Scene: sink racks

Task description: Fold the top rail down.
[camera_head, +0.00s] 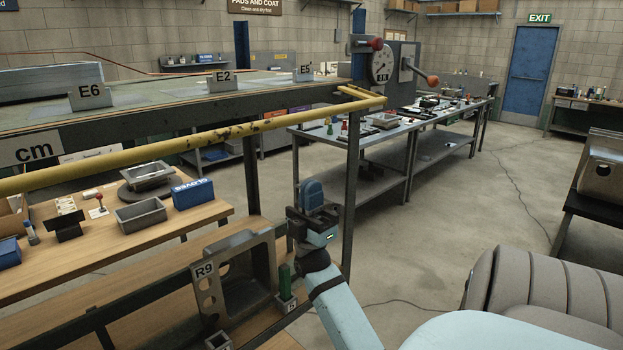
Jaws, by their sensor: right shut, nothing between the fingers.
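The yellow top rail (205,139), with worn dark patches, runs from the left edge of the picture to the corner near the gauge. It passes in front of the long raised table edge, and a short yellow piece turns back at its right end. My right gripper (312,188) is below the rail's right end and apart from it in the picture. It points up beside a dark upright post, and its blue fingers are shut and empty. My left gripper is not in view.
A grey R9 frame (207,285) and a green-handled item (285,280) stand beside my right arm. A wooden bench (60,225) with metal trays and a blue gloves box (192,193) lies beyond the rail. A dial gauge (381,65) stands behind the rail's corner.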

